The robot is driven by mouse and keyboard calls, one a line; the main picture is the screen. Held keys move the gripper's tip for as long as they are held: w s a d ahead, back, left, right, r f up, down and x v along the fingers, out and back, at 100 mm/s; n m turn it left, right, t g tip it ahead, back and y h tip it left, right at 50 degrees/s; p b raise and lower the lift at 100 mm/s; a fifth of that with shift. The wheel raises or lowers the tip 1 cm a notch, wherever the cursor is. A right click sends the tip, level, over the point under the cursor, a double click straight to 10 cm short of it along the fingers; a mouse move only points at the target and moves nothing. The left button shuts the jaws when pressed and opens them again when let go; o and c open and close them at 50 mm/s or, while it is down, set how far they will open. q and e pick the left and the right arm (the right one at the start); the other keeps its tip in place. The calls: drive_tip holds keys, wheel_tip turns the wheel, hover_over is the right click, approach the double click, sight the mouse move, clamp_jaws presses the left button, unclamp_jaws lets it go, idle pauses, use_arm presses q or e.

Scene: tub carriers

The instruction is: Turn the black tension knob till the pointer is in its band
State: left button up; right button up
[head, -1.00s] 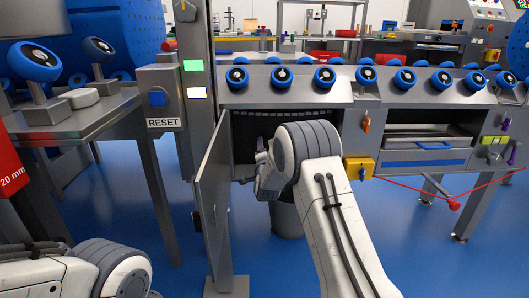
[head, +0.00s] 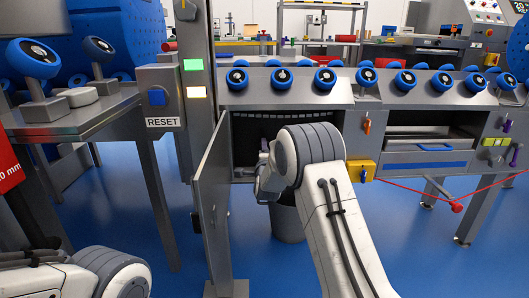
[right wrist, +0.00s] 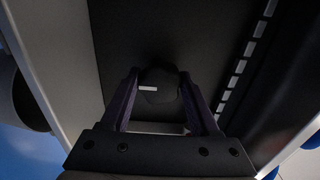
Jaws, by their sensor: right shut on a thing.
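The black tension knob (right wrist: 158,88) is in the right wrist view, round and dark with a short white mark on its face. It sits on a dark panel. My right gripper (right wrist: 159,75) is shut on it, one purple finger on each side. In the head view my right gripper (head: 263,158) reaches into the open cabinet (head: 243,138), and my own arm hides the knob there. A row of pale marks (right wrist: 236,80) runs along the panel beside the knob. I cannot make out the pointer or its band. My left gripper is out of view.
The open cabinet door (head: 210,195) stands close to the left of my right arm. A grey bin (head: 287,222) is on the floor below. A yellow box (head: 360,170) and a red cord (head: 410,188) are to the right. A RESET box (head: 160,97) is at the left.

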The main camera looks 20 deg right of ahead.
drive_tip(key=shift+f, duration=0.1)
drive_tip(key=o, duration=1.4)
drive_tip(key=p+v, duration=0.4)
drive_tip(key=v, duration=0.6)
drive_tip(key=shift+s, duration=0.25)
